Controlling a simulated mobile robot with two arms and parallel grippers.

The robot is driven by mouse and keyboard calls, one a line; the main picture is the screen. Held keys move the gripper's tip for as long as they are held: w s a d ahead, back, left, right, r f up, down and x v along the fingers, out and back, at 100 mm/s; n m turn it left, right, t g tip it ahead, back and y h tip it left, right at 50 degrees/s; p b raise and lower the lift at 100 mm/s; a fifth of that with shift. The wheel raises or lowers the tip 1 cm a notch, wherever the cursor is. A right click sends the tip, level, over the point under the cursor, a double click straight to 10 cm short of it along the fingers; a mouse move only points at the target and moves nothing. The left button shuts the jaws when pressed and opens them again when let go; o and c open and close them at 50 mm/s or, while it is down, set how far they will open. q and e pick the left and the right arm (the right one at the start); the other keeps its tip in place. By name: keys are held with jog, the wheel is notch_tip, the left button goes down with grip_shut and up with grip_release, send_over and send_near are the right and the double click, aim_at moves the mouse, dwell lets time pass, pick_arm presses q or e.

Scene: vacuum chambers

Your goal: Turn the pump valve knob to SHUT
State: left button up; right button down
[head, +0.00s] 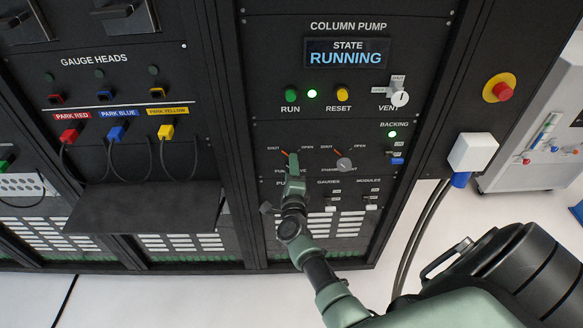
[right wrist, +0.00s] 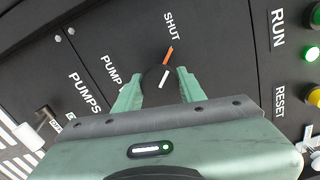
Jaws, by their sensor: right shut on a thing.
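The pump valve knob (right wrist: 158,82) is dark and round, with a white pointer line, and sits on the black column pump panel. In the right wrist view its white line points toward the orange mark (right wrist: 169,56) under the SHUT label, in line or nearly so. My right gripper (right wrist: 156,88) is shut on the knob, one green finger on each side. In the head view my right gripper (head: 293,165) covers most of the knob, and the orange mark shows just above it. My left gripper is not in view.
A second knob (head: 344,164) sits close to the right of my gripper, with small switches below. Above are the RUN button (head: 291,95), RESET button (head: 343,94) and vent knob (head: 400,98). The display (head: 346,53) reads RUNNING. A black shelf (head: 146,208) juts out at left.

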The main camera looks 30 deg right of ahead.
jog(key=c, duration=0.9)
grip_release()
jog(key=shift+a, duration=0.1)
jog(key=shift+o, duration=0.2)
jog(key=p+v, duration=0.1)
jog(key=v, duration=0.6)
jog(key=shift+s+a+p, duration=0.25)
jog(key=shift+s+p, duration=0.05)
jog(key=shift+p, duration=0.1)
jog(key=shift+f, duration=0.1)
